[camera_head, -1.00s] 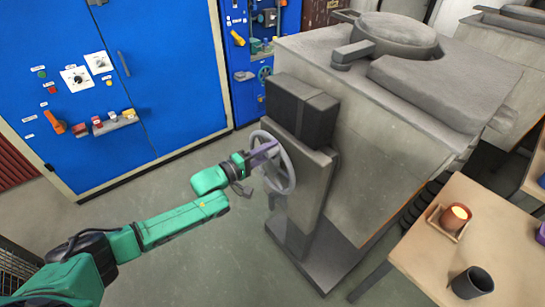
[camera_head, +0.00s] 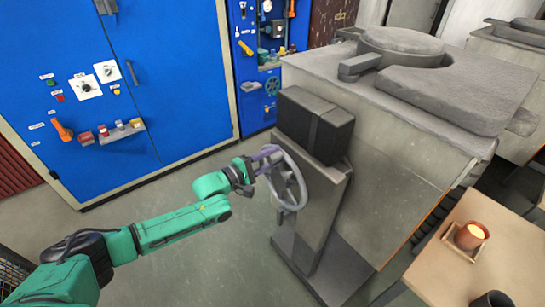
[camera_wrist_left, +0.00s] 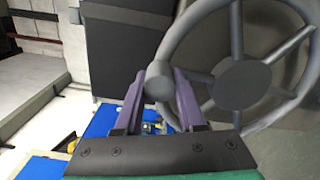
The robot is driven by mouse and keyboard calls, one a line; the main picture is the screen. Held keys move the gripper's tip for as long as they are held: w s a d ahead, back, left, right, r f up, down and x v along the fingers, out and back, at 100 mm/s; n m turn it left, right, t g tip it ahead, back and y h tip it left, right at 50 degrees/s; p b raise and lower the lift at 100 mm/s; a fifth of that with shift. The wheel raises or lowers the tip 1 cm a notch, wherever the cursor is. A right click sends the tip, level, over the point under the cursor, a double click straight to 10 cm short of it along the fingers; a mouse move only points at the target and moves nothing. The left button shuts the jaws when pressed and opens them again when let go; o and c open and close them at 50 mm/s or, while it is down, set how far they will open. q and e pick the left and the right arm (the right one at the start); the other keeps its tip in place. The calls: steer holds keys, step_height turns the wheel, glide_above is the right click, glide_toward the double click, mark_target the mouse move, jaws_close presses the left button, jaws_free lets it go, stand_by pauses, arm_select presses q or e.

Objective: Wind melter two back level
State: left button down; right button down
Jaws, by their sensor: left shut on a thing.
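The near grey melter (camera_head: 400,142) stands right of centre in the head view. I cannot tell its exact tilt, or by label which number it bears. Its grey spoked handwheel (camera_head: 301,190) is on the side post facing my left arm; its hub and spokes show large in the wrist view (camera_wrist_left: 238,84). My left gripper (camera_head: 270,153) is at the wheel's upper left. In the wrist view its purple fingers are shut on the wheel's round crank knob (camera_wrist_left: 158,78), one on each side. My right gripper is not in view.
A blue cabinet (camera_head: 180,60) with switches stands at the left. Another melter (camera_head: 510,55) stands behind. Grey floor (camera_head: 215,245) is clear below my arm.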

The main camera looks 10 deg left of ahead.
arm_select(q)
steer(key=shift+r, duration=0.25)
steer(key=c, duration=0.6)
jaws_free()
steer(key=shift+o, duration=0.5)
steer(key=shift+f, duration=0.15)
steer(key=shift+s+a+f, duration=0.1)
steer(key=shift+s+a, duration=0.1)
steer(key=b+v, duration=0.1)
steer(key=v, duration=1.3)
